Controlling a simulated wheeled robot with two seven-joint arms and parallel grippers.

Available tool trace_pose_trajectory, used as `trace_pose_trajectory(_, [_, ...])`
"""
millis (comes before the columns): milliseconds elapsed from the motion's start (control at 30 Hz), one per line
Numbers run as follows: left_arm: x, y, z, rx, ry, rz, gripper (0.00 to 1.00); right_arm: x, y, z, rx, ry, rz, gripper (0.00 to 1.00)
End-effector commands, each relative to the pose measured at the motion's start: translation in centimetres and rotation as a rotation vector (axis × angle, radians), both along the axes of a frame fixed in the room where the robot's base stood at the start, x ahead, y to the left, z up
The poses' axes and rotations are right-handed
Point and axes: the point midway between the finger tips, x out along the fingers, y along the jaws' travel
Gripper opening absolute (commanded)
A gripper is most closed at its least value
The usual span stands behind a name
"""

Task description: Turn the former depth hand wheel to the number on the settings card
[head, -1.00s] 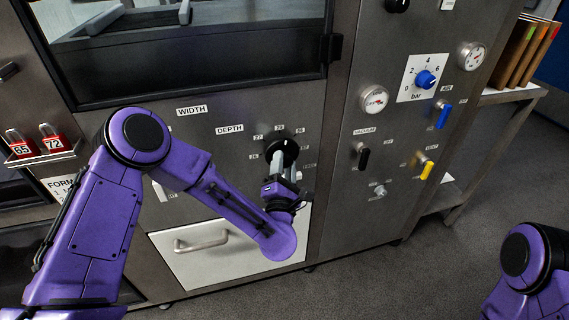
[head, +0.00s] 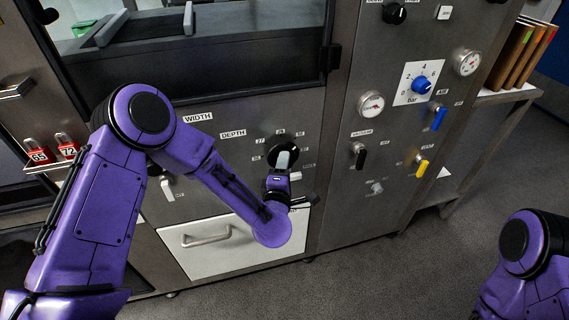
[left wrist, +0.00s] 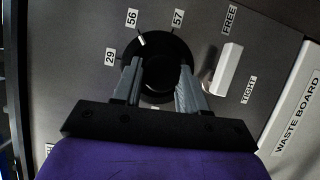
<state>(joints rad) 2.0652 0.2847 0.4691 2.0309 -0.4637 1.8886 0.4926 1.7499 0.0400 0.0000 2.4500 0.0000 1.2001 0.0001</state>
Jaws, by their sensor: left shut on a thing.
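The black former depth hand wheel (head: 293,146) is on the steel panel, right of the DEPTH label (head: 233,133). My left gripper (head: 282,162) is at the wheel. In the left wrist view its two grey fingers lie on opposite sides of the wheel (left wrist: 160,58), shut on it. The wheel's white mark (left wrist: 141,41) points toward the middle of the three number labels seen there (left wrist: 131,18); these digits appear tilted or turned. I cannot make out a settings card. The right arm shows at the lower right, but its gripper is out of view.
A white lever (left wrist: 228,68) stands close beside the wheel, between FREE and TIGHT labels, leaning toward FREE. A white drawer (head: 235,248) with a handle is below. Valves, gauges and a blue knob (head: 422,86) are on the right panel.

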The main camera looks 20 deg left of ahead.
Motion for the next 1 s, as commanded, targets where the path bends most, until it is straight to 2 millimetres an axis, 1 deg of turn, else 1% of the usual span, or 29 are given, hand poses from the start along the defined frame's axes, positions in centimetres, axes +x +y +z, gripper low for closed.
trace_pose_trajectory(500, [-0.1, 0.0, -0.2, 0.016, 0.014, -0.001, 0.12, 0.0, 0.0, 0.1, 0.000, 0.000, 0.000, 0.68])
trace_pose_trajectory(533, [-0.1, 0.0, -0.2, 0.016, 0.014, -0.001, 0.52, 0.0, 0.0, 0.1, 0.000, 0.000, 0.000, 0.68])
trace_pose_trajectory(567, [-0.1, 0.0, -0.2, 0.016, 0.014, -0.001, 0.61, 0.0, 0.0, 0.1, 0.000, 0.000, 0.000, 0.68])
trace_pose_trajectory(600, [-0.1, 0.0, -0.1, 0.016, 0.014, -0.001, 0.67, 0.0, 0.0, 0.1, 0.000, 0.000, 0.000, 0.68])
trace_pose_trajectory(867, [-0.1, 0.0, -0.1, 0.015, 0.012, -0.001, 0.67, 0.0, 0.0, 0.1, 0.000, 0.000, 0.000, 0.68])
trace_pose_trajectory(967, [-0.9, -0.3, -0.1, 0.015, 0.011, -0.003, 0.67, 0.0, 0.0, -0.1, 0.000, 0.000, 0.000, 0.68])
trace_pose_trajectory(1000, [-1.6, -0.4, -0.2, 0.016, 0.012, -0.005, 0.67, 0.0, 0.0, -0.3, 0.000, 0.000, 0.000, 0.68])
